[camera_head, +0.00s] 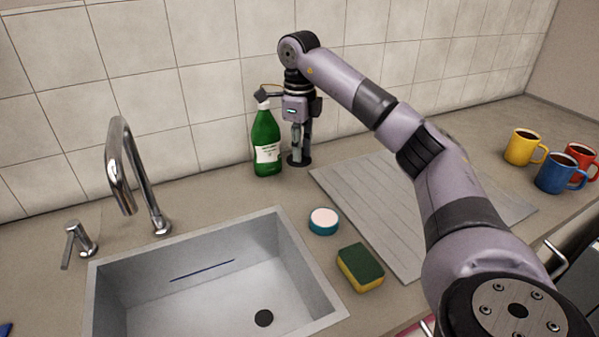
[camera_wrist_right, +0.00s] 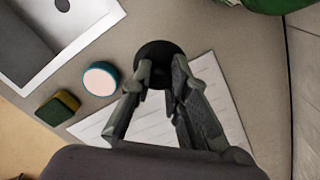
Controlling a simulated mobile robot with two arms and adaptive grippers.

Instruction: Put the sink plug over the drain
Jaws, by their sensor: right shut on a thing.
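The sink plug (camera_head: 299,160) is a black disc behind the drying board, beside the green bottle. My right gripper (camera_head: 300,147) points down and is shut on its top. In the right wrist view the plug (camera_wrist_right: 157,50) sits at the fingertips (camera_wrist_right: 161,76), which partly cover it. I cannot tell whether it touches the counter. The dark round drain (camera_head: 264,318) is in the floor of the grey sink (camera_head: 215,235), in front of and left of the plug. The drain (camera_wrist_right: 62,5) also shows at the top left of the right wrist view. My left gripper is not in view.
A green bottle (camera_head: 266,145) stands close left of my right gripper. A round blue-and-white item (camera_head: 323,221) and a sponge (camera_head: 360,267) lie right of the sink. A grooved board (camera_head: 365,205) lies under my right arm. A tap (camera_head: 120,165) rises behind the sink.

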